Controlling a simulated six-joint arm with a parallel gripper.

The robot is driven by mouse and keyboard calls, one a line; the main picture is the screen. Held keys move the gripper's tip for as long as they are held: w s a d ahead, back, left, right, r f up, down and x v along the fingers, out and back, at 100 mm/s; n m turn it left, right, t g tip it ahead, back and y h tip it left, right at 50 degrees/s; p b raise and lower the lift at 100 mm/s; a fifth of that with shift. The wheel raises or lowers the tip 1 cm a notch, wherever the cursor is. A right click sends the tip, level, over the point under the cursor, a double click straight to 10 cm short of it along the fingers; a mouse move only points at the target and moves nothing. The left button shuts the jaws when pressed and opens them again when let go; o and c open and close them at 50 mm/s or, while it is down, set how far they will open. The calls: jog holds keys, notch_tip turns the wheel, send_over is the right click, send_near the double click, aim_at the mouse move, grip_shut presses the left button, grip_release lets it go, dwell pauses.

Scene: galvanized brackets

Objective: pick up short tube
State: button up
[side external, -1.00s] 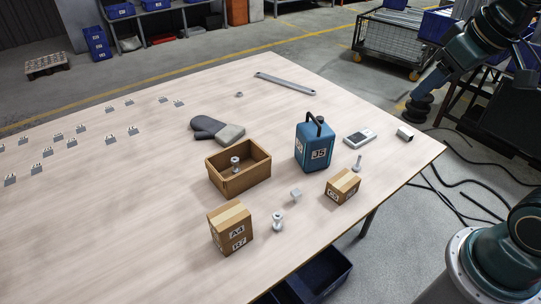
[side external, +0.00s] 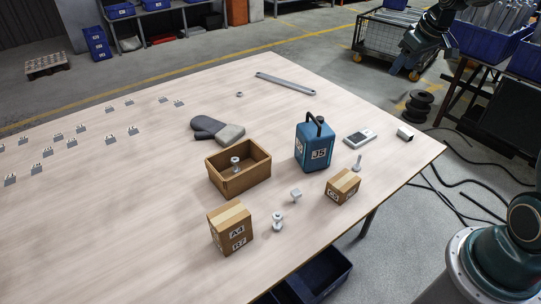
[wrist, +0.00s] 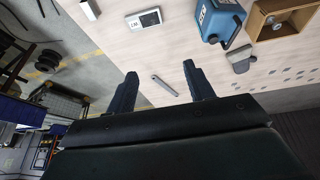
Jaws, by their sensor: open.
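The short tube (side external: 405,132) is a small grey square tube with a dark open end. It lies near the right corner of the table, to the right of a handheld meter. In the wrist view the tube (wrist: 88,10) shows at the top edge, left of the meter. My gripper (wrist: 159,72) is open, with two dark fingers apart and nothing between them. In the side view my gripper (side external: 406,62) is at the upper right, high and beyond the table's edge in the picture, well apart from the tube.
The meter (side external: 360,138) and a blue canister (side external: 312,148) stand left of the tube. A small carton (side external: 343,187), a bolt (side external: 357,163), a wooden box (side external: 238,180) and a mitten (side external: 217,131) are farther off. A long flat bar (side external: 286,83) lies at the back.

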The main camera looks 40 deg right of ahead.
jog(key=d+f, duration=1)
jog(key=d, duration=0.2)
jog(key=m, duration=0.1)
send_near(407, 132)
jog(key=shift+x, duration=2.1)
jog(key=shift+d+f, duration=0.1)
jog(key=shift+d, duration=0.05)
jog(key=shift+x, duration=2.5)
jog(key=c, duration=1.1)
